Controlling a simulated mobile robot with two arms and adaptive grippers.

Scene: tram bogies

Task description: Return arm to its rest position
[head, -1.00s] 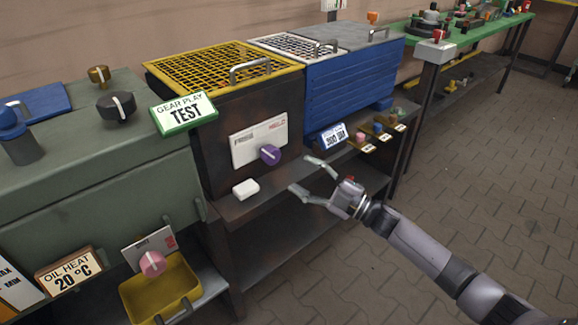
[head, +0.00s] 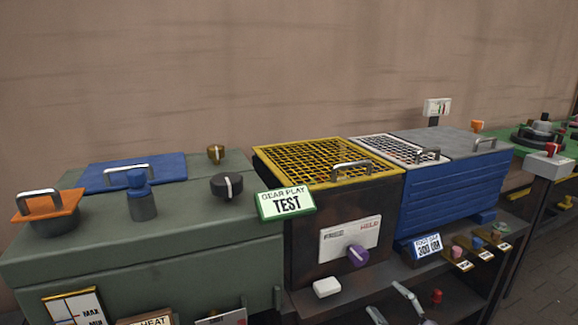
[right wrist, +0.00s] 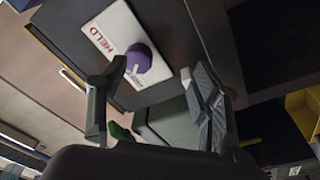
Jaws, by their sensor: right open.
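My right gripper (head: 387,300) shows at the bottom edge of the head view, with its two fingers apart and nothing between them. It is in front of the shelf, to the lower right of the purple knob (head: 357,255). In the right wrist view the gripper (right wrist: 153,78) has its fingers spread, with the purple knob (right wrist: 139,58) and its white HELD plate (right wrist: 108,38) beyond them. Most of the right arm is below the head picture. My left gripper is not in view.
A white block (head: 327,287) lies on the shelf edge beside the gripper. A dark cabinet with a yellow grate (head: 318,160) and a blue crate (head: 450,195) stand behind. A green-grey housing (head: 180,262) fills the left. Small coloured knobs sit on the shelf at right.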

